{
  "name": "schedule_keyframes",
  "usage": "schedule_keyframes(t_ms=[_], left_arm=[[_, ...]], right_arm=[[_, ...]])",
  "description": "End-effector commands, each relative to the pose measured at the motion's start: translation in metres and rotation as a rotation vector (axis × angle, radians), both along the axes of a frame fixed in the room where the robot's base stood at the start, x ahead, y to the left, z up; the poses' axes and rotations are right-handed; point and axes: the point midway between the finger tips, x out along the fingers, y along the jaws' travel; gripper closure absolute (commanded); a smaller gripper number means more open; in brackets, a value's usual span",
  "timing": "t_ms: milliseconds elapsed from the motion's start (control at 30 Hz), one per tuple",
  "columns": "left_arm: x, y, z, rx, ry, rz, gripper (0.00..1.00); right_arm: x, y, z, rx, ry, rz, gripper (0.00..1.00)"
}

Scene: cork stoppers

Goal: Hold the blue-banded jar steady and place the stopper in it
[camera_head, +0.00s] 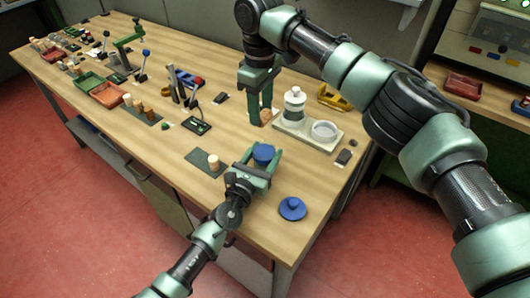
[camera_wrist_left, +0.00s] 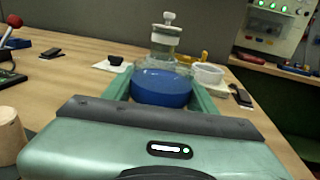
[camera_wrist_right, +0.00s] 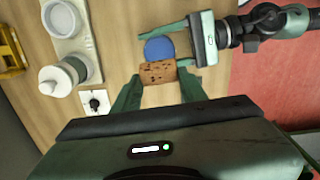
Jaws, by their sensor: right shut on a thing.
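The blue-banded jar (camera_head: 263,152) stands near the bench's front, between the fingers of my left gripper (camera_head: 260,165). In the left wrist view the blue jar (camera_wrist_left: 160,87) fills most of the space between the fingers; whether both press on it is unclear. My right gripper (camera_head: 259,116) points down above the bench behind the jar, shut on a brown, speckled cork stopper (camera_head: 266,115). In the right wrist view the cork (camera_wrist_right: 157,72) is between the fingertips and appears just beside the blue jar (camera_wrist_right: 160,47). The cork is apart from the jar in the head view.
A pale tray (camera_head: 308,137) behind holds a white-topped glass jar (camera_head: 294,104) and a white dish (camera_head: 324,131). A blue knobbed lid (camera_head: 292,208) lies near the front edge. Another stopper (camera_head: 213,161) stands on a dark mat to the left. Several tools and trays fill the far left.

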Motion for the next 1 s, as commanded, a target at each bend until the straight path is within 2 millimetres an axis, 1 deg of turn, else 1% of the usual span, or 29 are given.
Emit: schedule_keyframes(t_ms=[33, 67, 233, 1000], left_arm=[[0.0, 0.0, 0.0, 0.0, 0.0, 0.0, 0.95], [0.0, 0.0, 0.0, 0.0, 0.0, 0.0, 1.0], [0.0, 0.0, 0.0, 0.0, 0.0, 0.001, 1.0], [0.0, 0.0, 0.0, 0.0, 0.001, 0.001, 1.0]], right_arm=[[0.0, 0.0, 0.0, 0.0, 0.0, 0.0, 0.95], [0.0, 0.0, 0.0, 0.0, 0.0, 0.0, 0.95], [0.0, 0.0, -0.005, 0.0, 0.001, 0.0, 0.95], [0.0, 0.0, -0.059, 0.001, 0.002, 0.0, 0.95]])
